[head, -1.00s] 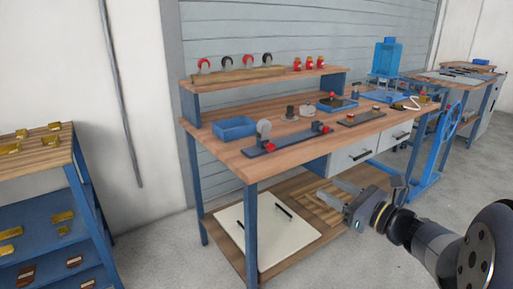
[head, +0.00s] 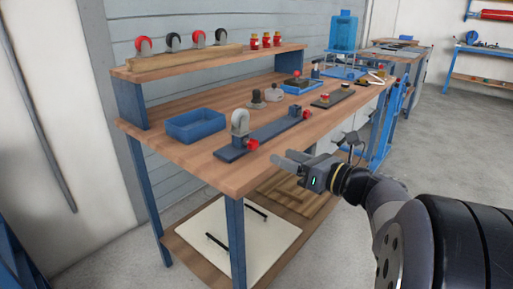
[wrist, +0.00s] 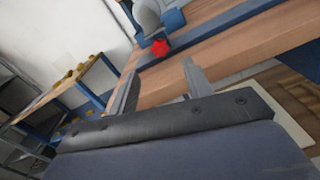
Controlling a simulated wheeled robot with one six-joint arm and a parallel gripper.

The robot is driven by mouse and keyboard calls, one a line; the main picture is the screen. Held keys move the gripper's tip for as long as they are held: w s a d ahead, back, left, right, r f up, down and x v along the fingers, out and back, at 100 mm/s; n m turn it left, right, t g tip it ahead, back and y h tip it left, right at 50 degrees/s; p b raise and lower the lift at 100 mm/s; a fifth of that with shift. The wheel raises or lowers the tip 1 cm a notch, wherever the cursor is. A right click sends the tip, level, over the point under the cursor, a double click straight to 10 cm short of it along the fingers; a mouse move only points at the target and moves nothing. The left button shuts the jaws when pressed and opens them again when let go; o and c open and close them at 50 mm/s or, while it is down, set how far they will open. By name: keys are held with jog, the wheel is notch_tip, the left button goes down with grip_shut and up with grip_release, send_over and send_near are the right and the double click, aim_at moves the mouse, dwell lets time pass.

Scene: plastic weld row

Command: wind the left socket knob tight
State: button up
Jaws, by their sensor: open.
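The left socket knob (head: 252,144) is red and sits at the near left end of a dark blue plate (head: 268,132) on the bench, beside a grey bent pipe piece (head: 240,122). In the wrist view the knob (wrist: 160,47) looks star-shaped, ahead of and between the finger lines. A second red knob (head: 305,114) is at the plate's far right end. My gripper (head: 285,160) is open and empty, just off the bench's front edge, to the right of the left knob and apart from it. Its two fingers (wrist: 160,75) also show in the wrist view. I cannot tell how tight the knob is.
The bench top (head: 190,152) has a blue bin (head: 197,126) at left and small grey parts (head: 265,98) behind the plate. A raised shelf (head: 210,60) holds clamps and red items. The wood between bin and plate is clear.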

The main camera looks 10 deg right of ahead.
aim_at(256, 145)
jog(key=b+x, duration=0.1)
jog(key=x, duration=0.7)
jog(key=shift+w+a, duration=0.15)
jog(key=c, duration=1)
jog(key=m+p, duration=0.1)
jog(key=m, duration=0.1)
jog(key=shift+r+m, duration=0.1)
jog(key=shift+m, duration=0.3)
jog(key=shift+m+p, duration=0.35)
jog(key=shift+m, duration=0.65)
jog(key=o, duration=1)
jog(key=shift+f, duration=0.25)
